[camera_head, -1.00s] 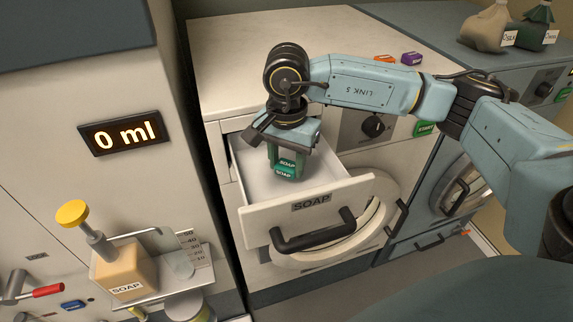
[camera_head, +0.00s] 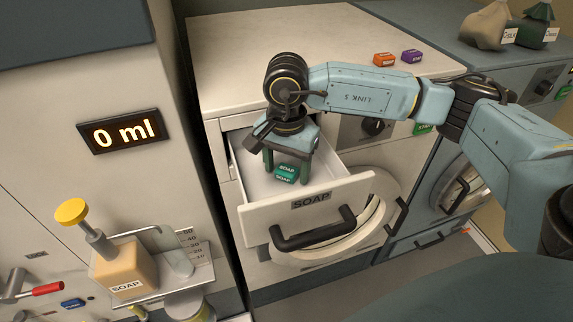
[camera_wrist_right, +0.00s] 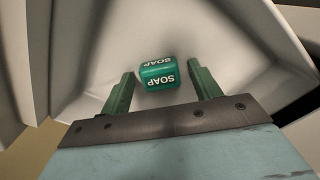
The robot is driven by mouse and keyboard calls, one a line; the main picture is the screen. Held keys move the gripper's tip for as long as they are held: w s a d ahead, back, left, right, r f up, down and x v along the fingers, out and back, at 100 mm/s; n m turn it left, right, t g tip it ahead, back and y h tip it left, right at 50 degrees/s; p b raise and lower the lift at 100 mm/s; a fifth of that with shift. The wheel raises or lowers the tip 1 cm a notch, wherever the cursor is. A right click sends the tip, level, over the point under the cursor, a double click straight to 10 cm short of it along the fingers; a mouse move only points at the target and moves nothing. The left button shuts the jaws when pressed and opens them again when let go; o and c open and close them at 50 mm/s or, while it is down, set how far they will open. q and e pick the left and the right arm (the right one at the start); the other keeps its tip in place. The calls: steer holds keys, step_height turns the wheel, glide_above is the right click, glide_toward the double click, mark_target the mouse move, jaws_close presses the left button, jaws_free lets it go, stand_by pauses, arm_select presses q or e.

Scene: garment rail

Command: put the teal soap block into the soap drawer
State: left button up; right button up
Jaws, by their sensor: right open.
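The teal soap block (camera_head: 285,174), marked SOAP, rests inside the open soap drawer (camera_head: 305,204). My right gripper (camera_head: 287,172) reaches down into the drawer with its two green fingers apart, one on each side of the block. In the right wrist view the block (camera_wrist_right: 158,74) lies on the drawer's pale floor, with a gap between it and each finger of the open gripper (camera_wrist_right: 163,88). My left gripper is not in view.
An orange block (camera_head: 384,59) and a purple block (camera_head: 412,56) lie on the machine top (camera_head: 290,50). A soap pump dispenser (camera_head: 125,268) stands at the lower left, below a display (camera_head: 125,132) reading 0 ml. The drawer's dark handle (camera_head: 313,232) sticks out in front.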

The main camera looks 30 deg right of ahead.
mark_target(286, 170)
steer(key=shift+r, duration=0.3)
step_height(286, 170, up, 12)
steer(key=b, duration=0.1)
steer(key=shift+a+f, duration=0.1)
steer(key=shift+f, duration=0.05)
